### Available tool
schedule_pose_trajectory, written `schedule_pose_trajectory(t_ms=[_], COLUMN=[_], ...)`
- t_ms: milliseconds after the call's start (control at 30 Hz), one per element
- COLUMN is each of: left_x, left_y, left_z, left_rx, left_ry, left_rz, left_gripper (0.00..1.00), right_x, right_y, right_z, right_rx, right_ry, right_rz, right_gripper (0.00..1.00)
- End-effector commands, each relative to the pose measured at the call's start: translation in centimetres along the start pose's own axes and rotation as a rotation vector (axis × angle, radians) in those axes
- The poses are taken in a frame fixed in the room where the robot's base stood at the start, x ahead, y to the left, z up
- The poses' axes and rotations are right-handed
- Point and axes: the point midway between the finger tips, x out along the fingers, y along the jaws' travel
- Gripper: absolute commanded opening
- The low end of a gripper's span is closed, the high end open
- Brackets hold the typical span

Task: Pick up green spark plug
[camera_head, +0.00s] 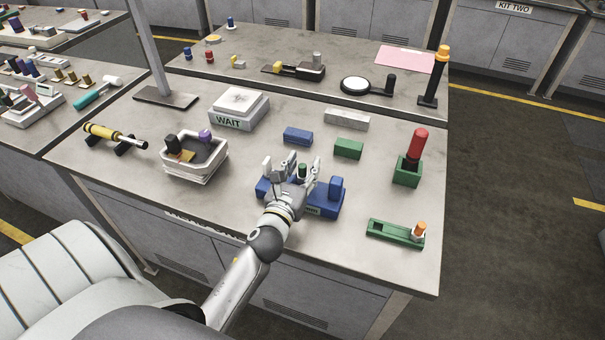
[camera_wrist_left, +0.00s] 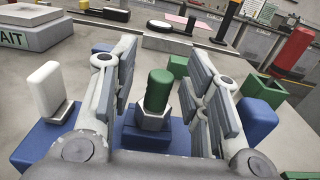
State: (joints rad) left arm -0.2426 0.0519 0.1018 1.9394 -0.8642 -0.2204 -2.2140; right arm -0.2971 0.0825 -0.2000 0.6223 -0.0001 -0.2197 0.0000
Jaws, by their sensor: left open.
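The green spark plug (camera_wrist_left: 159,92) stands upright in the blue fixture (camera_head: 325,208), with a light hexagonal collar below its green top. In the head view its green top (camera_head: 302,170) shows between the fingers. My left gripper (camera_head: 293,168) is open, with one finger on each side of the plug. In the left wrist view the open fingers (camera_wrist_left: 160,95) flank the plug with gaps on both sides. The plug's lower end is hidden in the fixture. My right gripper is not in view.
A white plug (camera_wrist_left: 48,88) and a blue plug (camera_head: 336,189) stand on either side in the same fixture. Blue (camera_head: 298,136) and green (camera_head: 348,149) blocks lie behind. A white bin (camera_head: 195,165) is at left, and a green holder with a red-topped piece (camera_head: 416,145) at right.

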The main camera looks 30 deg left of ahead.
Motion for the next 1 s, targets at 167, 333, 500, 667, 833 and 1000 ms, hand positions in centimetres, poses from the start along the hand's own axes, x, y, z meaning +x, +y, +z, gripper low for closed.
schedule_pose_trajectory(t_ms=[167, 333, 500, 667, 833, 1000], left_x=[0.0, 0.0, -0.1, 0.0, 0.0, -0.4], left_y=[0.0, 0.0, 0.0, 0.0, 0.0, -0.1], left_z=[0.0, 0.0, 0.0, 0.2, 1.4, 3.8], left_rx=[0.001, 0.001, 0.000, 0.001, 0.003, 0.003], left_ry=[0.000, 0.000, 0.000, -0.001, -0.003, -0.003], left_rz=[0.000, 0.000, 0.000, 0.000, -0.001, -0.004], left_gripper=[0.30, 0.08, 0.03, 0.03, 0.03, 0.03], right_x=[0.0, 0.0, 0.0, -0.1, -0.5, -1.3], right_y=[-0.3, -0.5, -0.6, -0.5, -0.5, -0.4], right_z=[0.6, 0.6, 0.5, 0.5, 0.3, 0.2], right_rx=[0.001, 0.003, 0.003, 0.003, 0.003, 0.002], right_ry=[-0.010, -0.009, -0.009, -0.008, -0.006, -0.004], right_rz=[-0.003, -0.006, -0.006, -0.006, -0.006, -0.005], right_gripper=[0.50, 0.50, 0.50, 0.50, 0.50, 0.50])
